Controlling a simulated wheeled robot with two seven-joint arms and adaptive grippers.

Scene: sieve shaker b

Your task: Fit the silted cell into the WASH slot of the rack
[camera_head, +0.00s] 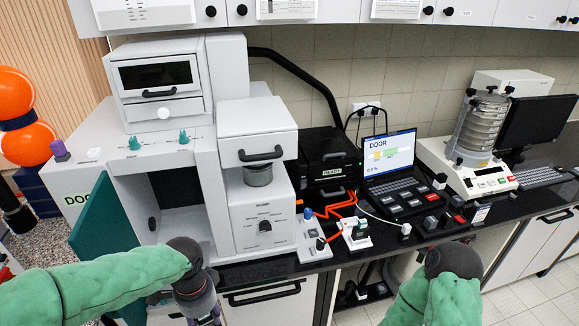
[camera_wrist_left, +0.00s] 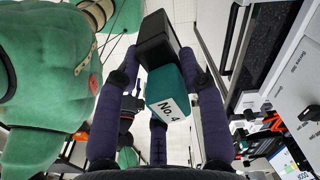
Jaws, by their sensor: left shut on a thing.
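My left gripper (camera_wrist_left: 160,85) is shut on a block-shaped cell (camera_wrist_left: 165,88) with a teal cap, a black body and a white "No. 4" label. The purple fingers press on its two sides. In the head view my left gripper (camera_head: 205,318) is at the bottom edge, in front of the counter, and the cell in it cannot be made out. A small white holder (camera_head: 357,240) with a teal-topped piece in it stands on the counter's front edge; it may be the rack, but no WASH mark is readable. My right gripper is out of view below my right arm.
A grey machine (camera_head: 265,215) with an open teal door (camera_head: 100,245) stands at the left. A black box (camera_head: 328,165), a laptop (camera_head: 390,160), small blocks and orange cables crowd the counter. A sieve shaker (camera_head: 480,130) and monitor stand right. The floor at front right is clear.

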